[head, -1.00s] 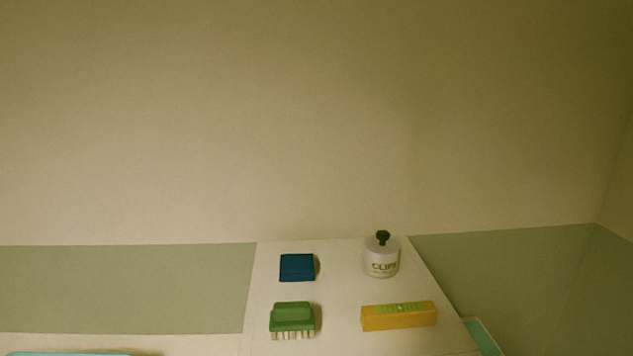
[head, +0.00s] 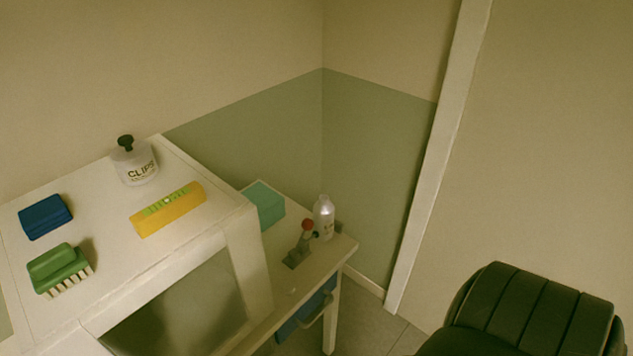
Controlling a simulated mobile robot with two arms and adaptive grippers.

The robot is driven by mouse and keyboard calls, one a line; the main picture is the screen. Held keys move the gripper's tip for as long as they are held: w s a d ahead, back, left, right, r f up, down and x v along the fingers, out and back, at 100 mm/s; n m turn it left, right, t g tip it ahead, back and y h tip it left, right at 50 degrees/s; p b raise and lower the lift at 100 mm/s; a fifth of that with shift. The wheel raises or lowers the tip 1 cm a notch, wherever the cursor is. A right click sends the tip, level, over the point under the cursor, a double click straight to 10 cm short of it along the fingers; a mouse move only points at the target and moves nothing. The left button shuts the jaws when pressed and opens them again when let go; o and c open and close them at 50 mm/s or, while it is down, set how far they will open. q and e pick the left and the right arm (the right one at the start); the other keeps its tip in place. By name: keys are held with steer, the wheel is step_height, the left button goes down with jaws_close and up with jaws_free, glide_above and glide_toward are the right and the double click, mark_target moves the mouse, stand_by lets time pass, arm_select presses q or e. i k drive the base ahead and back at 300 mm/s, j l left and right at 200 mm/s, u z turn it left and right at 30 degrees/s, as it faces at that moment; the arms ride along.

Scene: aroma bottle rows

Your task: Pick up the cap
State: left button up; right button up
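I cannot make out a loose cap for certain. A round white pot marked CLIPS (head: 136,168) stands upright on the white cabinet top, with a dark green knob (head: 125,141) on its lid. On the lower table to the right stands a pale bottle (head: 323,217), and next to it a small grey stand with a red round top (head: 307,226). Neither of my grippers is in view.
On the cabinet top (head: 105,225) lie a blue block (head: 45,216), a green brush (head: 59,269) and a yellow box (head: 167,209). A teal box (head: 265,204) stands on the lower table. A dark padded chair (head: 535,315) is at bottom right; grey floor shows between.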

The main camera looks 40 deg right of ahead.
mark_target(287, 287)
steer(key=z, duration=1.4)
